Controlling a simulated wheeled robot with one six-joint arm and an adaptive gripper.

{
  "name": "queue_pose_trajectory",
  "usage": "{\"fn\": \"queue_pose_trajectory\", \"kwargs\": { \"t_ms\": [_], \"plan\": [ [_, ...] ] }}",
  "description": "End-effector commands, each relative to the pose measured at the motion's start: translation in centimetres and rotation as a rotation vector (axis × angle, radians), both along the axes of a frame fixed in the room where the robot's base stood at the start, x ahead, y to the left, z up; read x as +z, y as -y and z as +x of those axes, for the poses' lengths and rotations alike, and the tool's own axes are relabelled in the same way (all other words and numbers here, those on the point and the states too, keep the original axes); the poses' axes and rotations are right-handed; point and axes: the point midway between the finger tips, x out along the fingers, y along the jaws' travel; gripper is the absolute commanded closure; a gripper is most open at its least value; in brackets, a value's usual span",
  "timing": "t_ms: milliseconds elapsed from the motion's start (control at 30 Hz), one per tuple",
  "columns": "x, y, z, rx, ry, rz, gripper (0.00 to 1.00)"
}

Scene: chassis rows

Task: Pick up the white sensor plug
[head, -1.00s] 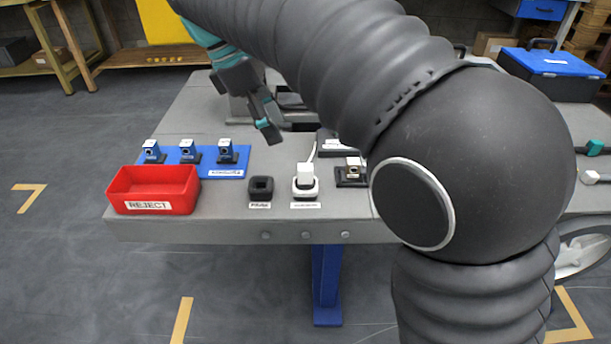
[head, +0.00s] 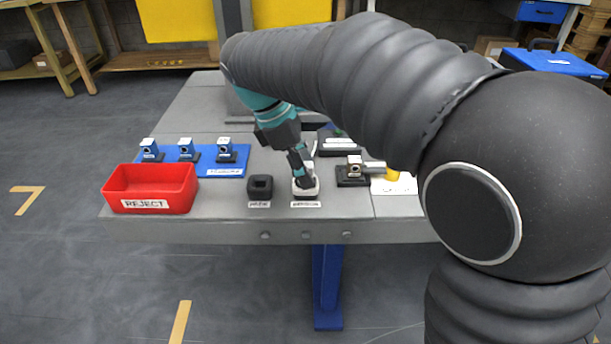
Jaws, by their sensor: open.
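The white sensor plug is mostly hidden behind my gripper. Its white holder (head: 305,191) shows at the front of the grey table, above a small label. My gripper (head: 302,180) points down at the holder, with its fingertips right at the plug's place. Its jaws are open. I cannot tell whether the fingers touch the plug or stand on both sides of it.
A black socket block (head: 260,187) stands just left of the holder. A dark fixture (head: 352,176) with a metal part is close on the right. The red REJECT bin (head: 150,188) and a blue mat (head: 222,168) with several small sensors lie farther left.

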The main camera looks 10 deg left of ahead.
Motion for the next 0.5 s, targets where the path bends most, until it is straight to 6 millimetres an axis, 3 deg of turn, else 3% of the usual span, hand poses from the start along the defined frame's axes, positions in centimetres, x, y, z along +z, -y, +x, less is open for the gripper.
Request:
{"fn": "queue_pose_trajectory", "kwargs": {
  "t_ms": [267,500],
  "plan": [
    [-0.28,0.13,0.02,0.000,0.001,0.000,0.46],
    [-0.26,0.12,0.02,-0.001,0.001,0.001,1.00]
  ]
}}
